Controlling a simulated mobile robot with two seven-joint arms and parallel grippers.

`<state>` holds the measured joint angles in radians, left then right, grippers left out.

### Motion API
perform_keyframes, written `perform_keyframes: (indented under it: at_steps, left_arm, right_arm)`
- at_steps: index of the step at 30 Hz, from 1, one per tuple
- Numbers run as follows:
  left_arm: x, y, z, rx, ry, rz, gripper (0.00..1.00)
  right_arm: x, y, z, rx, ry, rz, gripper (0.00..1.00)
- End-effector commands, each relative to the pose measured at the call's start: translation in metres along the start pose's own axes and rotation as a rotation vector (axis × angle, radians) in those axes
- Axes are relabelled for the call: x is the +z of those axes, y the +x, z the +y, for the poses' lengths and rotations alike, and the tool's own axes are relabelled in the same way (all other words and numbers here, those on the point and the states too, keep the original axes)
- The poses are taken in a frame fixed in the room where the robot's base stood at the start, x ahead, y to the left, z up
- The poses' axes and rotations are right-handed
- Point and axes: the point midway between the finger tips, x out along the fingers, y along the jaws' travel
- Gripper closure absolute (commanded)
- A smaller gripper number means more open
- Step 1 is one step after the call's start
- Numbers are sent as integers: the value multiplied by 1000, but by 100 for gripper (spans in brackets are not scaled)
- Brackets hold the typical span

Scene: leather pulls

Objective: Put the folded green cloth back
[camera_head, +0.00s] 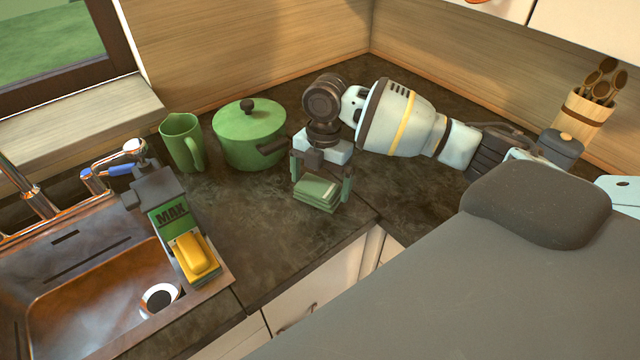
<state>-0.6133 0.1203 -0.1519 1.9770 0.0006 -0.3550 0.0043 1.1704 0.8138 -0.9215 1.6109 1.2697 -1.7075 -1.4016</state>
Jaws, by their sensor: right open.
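The folded green cloth (317,193) lies as a small layered stack on the dark countertop, near its front edge at the inner corner. My right gripper (321,181) points down over the cloth, with its jaws apart. One finger is at the cloth's left side and the other at its right. I cannot tell whether the fingers touch the cloth. My left gripper does not show.
A green lidded pot (245,137) stands close left of my right gripper, with a green pitcher (181,143) beyond it. The copper sink (95,295) is at left, with a yellow sponge (194,256) at its rim. A utensil holder (577,119) stands at right.

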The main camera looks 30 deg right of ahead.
Motion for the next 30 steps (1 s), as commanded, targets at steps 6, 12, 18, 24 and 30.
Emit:
perform_keyframes:
  at_steps: [6, 12, 18, 24, 30]
  left_arm:
    - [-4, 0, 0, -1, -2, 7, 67]
    - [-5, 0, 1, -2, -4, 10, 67]
    - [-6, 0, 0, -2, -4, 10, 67]
    - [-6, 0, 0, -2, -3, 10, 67]
    - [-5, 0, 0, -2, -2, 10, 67]
  right_arm:
    - [0, -45, 1, 6, -1, -2, 0]
    - [0, -82, 0, 4, 0, -1, 0]
    - [0, -103, 0, 1, 0, 0, 0]
    - [0, -109, 0, 0, 0, 1, 0]
    - [0, -108, 0, 0, 0, 1, 0]
